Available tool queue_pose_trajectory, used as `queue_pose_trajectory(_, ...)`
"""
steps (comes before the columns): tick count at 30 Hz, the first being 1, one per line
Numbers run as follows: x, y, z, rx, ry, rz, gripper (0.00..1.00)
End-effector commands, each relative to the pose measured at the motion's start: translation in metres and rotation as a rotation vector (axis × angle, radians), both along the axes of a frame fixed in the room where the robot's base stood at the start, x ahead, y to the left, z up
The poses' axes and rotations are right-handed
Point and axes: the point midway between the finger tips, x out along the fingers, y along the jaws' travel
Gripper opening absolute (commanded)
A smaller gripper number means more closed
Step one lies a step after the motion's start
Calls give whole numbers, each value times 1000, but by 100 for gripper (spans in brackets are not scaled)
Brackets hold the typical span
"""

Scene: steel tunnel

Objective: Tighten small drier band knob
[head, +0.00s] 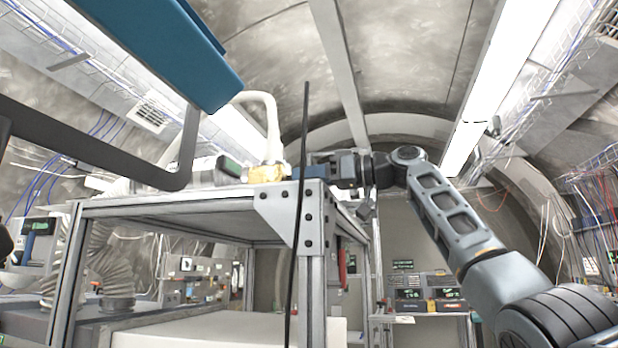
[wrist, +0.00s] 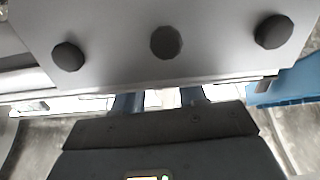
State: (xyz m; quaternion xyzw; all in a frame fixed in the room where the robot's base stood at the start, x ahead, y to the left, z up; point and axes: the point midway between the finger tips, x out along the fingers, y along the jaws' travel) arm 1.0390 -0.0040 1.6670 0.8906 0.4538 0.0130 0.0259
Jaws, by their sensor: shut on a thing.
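My gripper (head: 308,172) reaches in from the right over the top corner of the metal frame (head: 190,208), beside a brass-coloured fitting (head: 268,173) with a white hose (head: 272,125) rising from it. In the wrist view my gripper (wrist: 160,100) shows two blue fingers, spaced apart, partly behind a grey plate. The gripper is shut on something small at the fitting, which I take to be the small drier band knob. The knob itself is hidden, and I cannot tell how far it is turned.
A grey bracket (head: 292,212) with dark bolts covers the frame corner just below my gripper. A thin black rod (head: 298,235) stands upright in front of it. A blue panel (head: 165,50) and a dark bar (head: 85,142) hang close at upper left. Instruments (head: 428,295) stand on a back table.

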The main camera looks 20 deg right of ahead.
Motion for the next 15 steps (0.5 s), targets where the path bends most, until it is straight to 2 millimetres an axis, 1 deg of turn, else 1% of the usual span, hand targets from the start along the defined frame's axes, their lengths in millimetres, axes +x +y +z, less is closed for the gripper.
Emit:
queue_pose_trajectory(9,0,0,0,134,182,1,11)
queue_pose_trajectory(15,1,-1,0,147,201,-1,11)
